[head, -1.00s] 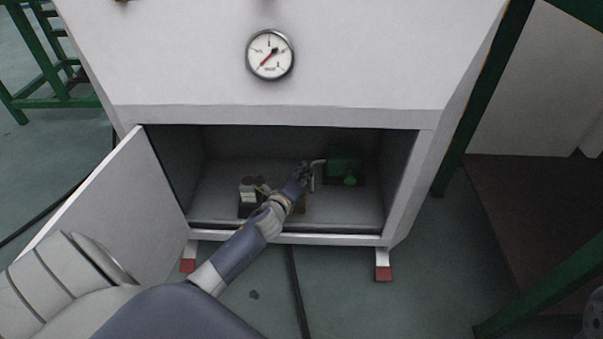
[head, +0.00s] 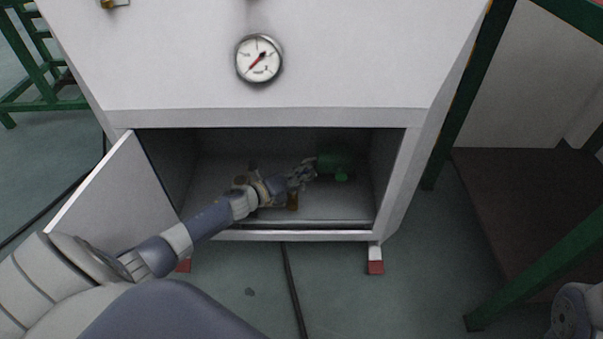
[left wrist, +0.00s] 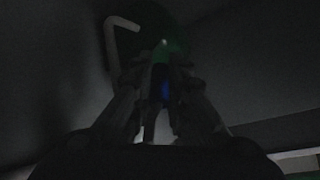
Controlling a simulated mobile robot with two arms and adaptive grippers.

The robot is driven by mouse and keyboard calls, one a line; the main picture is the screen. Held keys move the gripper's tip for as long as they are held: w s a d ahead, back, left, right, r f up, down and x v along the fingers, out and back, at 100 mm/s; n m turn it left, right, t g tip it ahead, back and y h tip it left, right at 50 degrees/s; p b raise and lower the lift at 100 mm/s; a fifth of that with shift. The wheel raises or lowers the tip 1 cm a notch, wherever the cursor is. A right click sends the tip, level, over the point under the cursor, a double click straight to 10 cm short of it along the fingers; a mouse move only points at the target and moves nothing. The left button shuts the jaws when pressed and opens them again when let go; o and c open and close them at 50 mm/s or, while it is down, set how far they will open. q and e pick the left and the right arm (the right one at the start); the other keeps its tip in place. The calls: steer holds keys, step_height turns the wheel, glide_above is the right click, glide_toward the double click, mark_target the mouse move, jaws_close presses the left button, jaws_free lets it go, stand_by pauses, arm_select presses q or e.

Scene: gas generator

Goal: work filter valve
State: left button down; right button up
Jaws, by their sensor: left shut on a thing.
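A green unit (head: 338,165), which I take to be the one with the filter valve, sits inside the open lower compartment of the white cabinet, toward its right side. My left gripper (head: 309,168) reaches in from the left and is at the unit's left side. In the left wrist view the fingers (left wrist: 161,80) are closed in on a small part with a dark blue patch (left wrist: 165,90), in front of the green body (left wrist: 165,48). The gripped part is mostly hidden and dark. A bent grey pipe (left wrist: 118,38) shows beside it.
The white cabinet door (head: 118,192) stands open at the left, close to my left arm. The compartment's lower lip (head: 300,235) lies under the forearm. A round gauge (head: 258,59) is above. A brownish part (head: 292,201) stands by my wrist. Green frame posts are at the right.

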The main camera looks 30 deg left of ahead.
stand_by(0.4)
arm_select(q)
steer(key=c, duration=1.6)
jaws_free()
steer(key=shift+o, duration=0.2)
